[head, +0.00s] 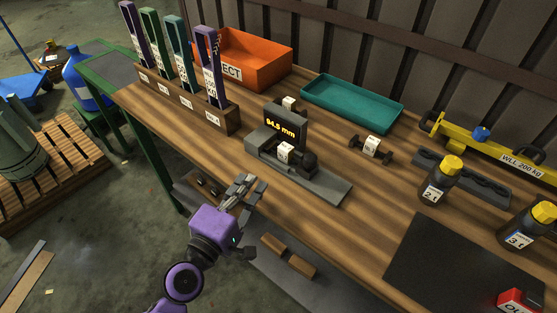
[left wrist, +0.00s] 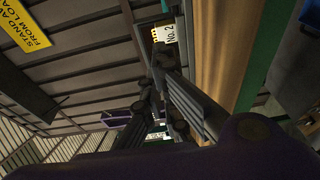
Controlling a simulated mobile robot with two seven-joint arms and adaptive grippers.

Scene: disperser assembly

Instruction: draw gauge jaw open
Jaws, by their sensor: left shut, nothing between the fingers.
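The gauge (head: 325,186) lies on the wooden bench, a dark grey base with a raised display (head: 286,124) reading 94.5 mm. A dark piece with a white label (head: 285,152) sits on the gauge beside a black block (head: 303,161); I cannot tell how wide the jaw stands. My left gripper (head: 246,184) is shut and empty, at the bench's front edge, in front of and a little left of the gauge, apart from it. In the left wrist view a label reading No. 2 (left wrist: 171,34) shows just beyond the fingers. My right gripper is in neither view.
A dumbbell-shaped piece (head: 371,147) lies right of the gauge. A wooden rack (head: 170,96) with upright coloured tools stands left. Behind are an orange REJECT bin (head: 253,61) and a teal tray (head: 352,102). Yellow-capped bottles (head: 440,181) and a dark mat (head: 450,270) are at right.

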